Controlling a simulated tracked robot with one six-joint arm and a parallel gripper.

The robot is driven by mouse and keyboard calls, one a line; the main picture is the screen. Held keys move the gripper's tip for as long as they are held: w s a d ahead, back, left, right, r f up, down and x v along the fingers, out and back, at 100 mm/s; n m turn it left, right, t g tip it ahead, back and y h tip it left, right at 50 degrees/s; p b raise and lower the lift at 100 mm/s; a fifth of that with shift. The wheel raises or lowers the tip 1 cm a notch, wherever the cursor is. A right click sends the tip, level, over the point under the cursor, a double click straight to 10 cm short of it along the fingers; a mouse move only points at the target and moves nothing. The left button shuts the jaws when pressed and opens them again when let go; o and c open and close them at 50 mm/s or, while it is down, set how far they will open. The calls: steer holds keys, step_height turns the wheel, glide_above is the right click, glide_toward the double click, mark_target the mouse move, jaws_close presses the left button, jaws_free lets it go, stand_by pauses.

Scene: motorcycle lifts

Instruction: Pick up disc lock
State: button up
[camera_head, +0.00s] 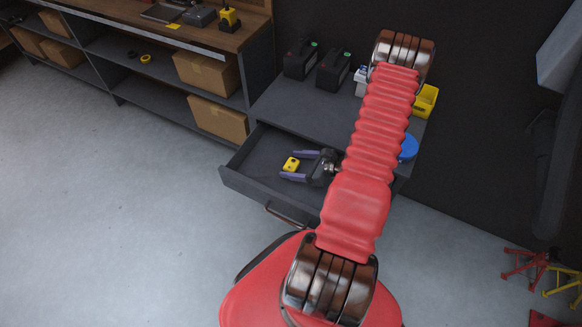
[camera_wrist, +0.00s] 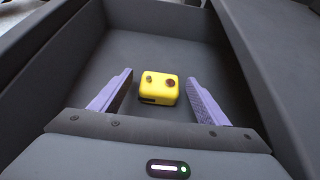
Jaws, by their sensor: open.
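The disc lock is a small yellow block (camera_head: 291,164) with dark round spots, lying in the open grey drawer (camera_head: 262,187). In the wrist view the disc lock (camera_wrist: 159,88) sits just beyond and between my fingertips, with a dark slot low on its near left side. My gripper (camera_head: 289,165) reaches down into the drawer, its two purple fingers spread apart. In the wrist view my gripper (camera_wrist: 160,78) is open and empty, with a gap on both sides of the disc lock. I cannot tell how high the fingers are above the drawer floor.
The drawer walls stand around the gripper. The cabinet top (camera_head: 290,100) carries black bottles (camera_head: 333,69), a yellow bin (camera_head: 425,100) and a blue round thing (camera_head: 409,147). A shelf with cardboard boxes (camera_head: 217,119) stands left. Red and yellow stands (camera_head: 525,265) are at the right.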

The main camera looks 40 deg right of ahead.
mark_target(292, 164)
steer(key=shift+w+a+f, duration=0.2)
steer(key=shift+w+f, duration=0.05)
steer(key=shift+w, duration=0.25)
steer(key=shift+c, duration=0.5)
steer(key=c, duration=1.3)
steer(key=shift+r, duration=0.15)
steer(key=shift+r, duration=4.9)
